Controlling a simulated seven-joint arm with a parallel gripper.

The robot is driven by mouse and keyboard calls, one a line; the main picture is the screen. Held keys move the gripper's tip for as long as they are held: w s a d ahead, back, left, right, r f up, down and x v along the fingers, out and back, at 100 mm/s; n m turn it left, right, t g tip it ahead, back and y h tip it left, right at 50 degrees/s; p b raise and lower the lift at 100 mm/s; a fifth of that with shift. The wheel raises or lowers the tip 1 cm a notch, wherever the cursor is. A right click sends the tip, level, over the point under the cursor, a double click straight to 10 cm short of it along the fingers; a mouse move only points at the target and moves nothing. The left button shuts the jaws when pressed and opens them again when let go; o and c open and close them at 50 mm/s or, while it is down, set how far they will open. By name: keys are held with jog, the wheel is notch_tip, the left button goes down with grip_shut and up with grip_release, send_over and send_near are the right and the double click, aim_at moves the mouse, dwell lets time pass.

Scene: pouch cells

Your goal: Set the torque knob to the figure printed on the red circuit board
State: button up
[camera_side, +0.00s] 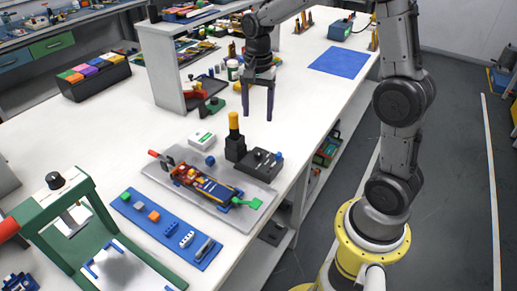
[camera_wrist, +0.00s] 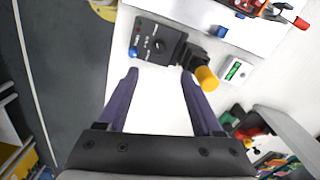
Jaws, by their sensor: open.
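A black control box (camera_side: 260,163) lies on the bench, with a round dial on top and a blue knob at one corner. In the wrist view the box (camera_wrist: 170,36) shows near the top centre, with the dark dial (camera_wrist: 157,45) and small white markings too blurred to read. Which knob sets torque I cannot tell for sure. Red parts (camera_side: 187,174) lie in the fixture on a grey plate; they show partly in the wrist view (camera_wrist: 250,6). No printed figure is readable. My gripper (camera_side: 257,117) is open and empty above the bench, apart from the box; its fingers (camera_wrist: 160,72) point towards it.
A black holder with a yellow-topped cylinder (camera_side: 234,122) stands close beside the box. A white box with a green display (camera_side: 201,139) is nearby. A blue strip (camera_side: 165,228) with coloured blocks and a green press frame (camera_side: 95,195) stand at the front left.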

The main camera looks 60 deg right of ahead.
aim_at(259, 152)
notch_tip(259, 152, down, 14)
jog(key=shift+d, duration=0.1)
dwell(0.5)
grip_shut()
